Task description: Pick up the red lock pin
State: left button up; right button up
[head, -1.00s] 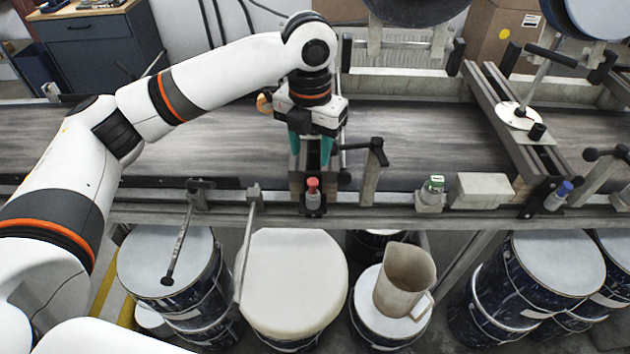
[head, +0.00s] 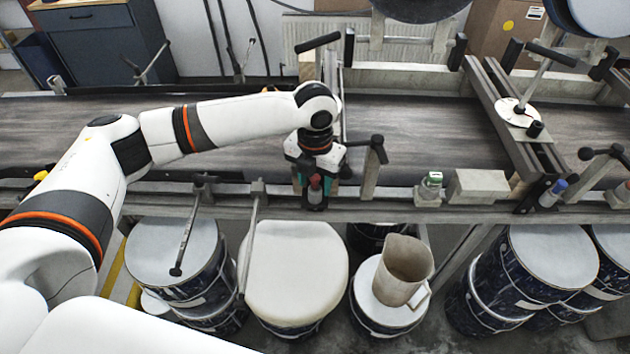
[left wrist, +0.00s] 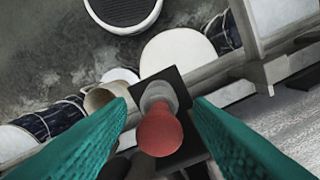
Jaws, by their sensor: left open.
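The red lock pin (head: 315,182) has a rounded red knob on a grey collar. It stands in a black bracket on the conveyor's front rail, below the left wrist in the head view. In the left wrist view the red knob (left wrist: 160,132) lies between the two green fingers, with the grey collar and square black plate beyond it. My left gripper (left wrist: 160,125) is open, one finger on each side of the knob, with gaps visible. In the head view the left gripper (head: 316,172) is mostly hidden by its own wrist. My right gripper is not in view.
A green-capped part (head: 430,186), a pale block (head: 478,186) and a blue-knobbed pin (head: 553,192) sit along the rail to the right. An upright post with a black handle (head: 372,165) stands close right of my gripper. Drums and a beige jug (head: 403,272) stand below.

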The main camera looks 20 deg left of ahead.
pick_arm(q)
jog(key=shift+c, duration=0.2)
grip_shut()
